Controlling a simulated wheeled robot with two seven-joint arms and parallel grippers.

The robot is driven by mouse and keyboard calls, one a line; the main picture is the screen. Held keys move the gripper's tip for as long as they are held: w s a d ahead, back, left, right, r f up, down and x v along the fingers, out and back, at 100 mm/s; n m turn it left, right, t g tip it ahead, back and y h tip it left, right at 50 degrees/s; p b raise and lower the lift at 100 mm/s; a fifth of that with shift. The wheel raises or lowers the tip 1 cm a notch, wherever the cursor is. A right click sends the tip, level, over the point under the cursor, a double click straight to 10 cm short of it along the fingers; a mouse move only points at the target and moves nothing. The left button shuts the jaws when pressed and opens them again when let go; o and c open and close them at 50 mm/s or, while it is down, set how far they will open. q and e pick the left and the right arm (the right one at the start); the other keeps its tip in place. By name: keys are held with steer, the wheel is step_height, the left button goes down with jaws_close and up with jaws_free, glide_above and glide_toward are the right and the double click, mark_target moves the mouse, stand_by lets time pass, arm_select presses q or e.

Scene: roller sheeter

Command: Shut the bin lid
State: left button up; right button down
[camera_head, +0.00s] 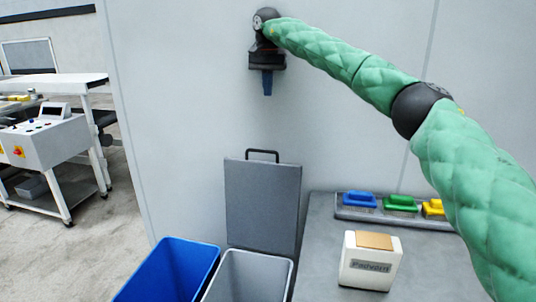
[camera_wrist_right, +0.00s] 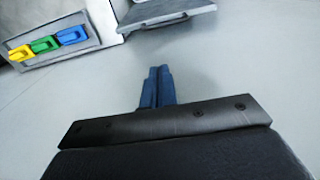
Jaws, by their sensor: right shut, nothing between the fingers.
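The grey bin lid (camera_head: 262,205) stands upright, open, at the back of the grey bin (camera_head: 248,276), with a dark loop handle (camera_head: 262,153) on its top edge. My right gripper (camera_head: 267,84) is above the lid in front of the wall, pointing down, apart from the handle. Its blue fingers (camera_wrist_right: 157,87) are together and empty in the right wrist view. Part of the lid (camera_wrist_right: 172,20) shows at the top of that view. My left gripper is not in view.
A blue bin (camera_head: 172,272) stands left of the grey bin. A grey counter (camera_head: 322,222) to the right holds a white box (camera_head: 369,268) and a tray with blue, green and yellow brushes (camera_head: 399,202). The wall (camera_head: 185,120) is close behind. A machine (camera_head: 48,140) stands far left.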

step_height(320, 180, down, 19)
steer(key=p, duration=0.3)
steer(key=shift+w+r+p, duration=0.15)
steer(key=shift+p, duration=0.2)
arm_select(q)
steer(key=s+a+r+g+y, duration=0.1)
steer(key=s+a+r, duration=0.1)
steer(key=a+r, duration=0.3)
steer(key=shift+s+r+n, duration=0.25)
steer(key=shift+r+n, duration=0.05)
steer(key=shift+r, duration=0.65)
arm_select(e)
steer(key=shift+f, duration=0.75)
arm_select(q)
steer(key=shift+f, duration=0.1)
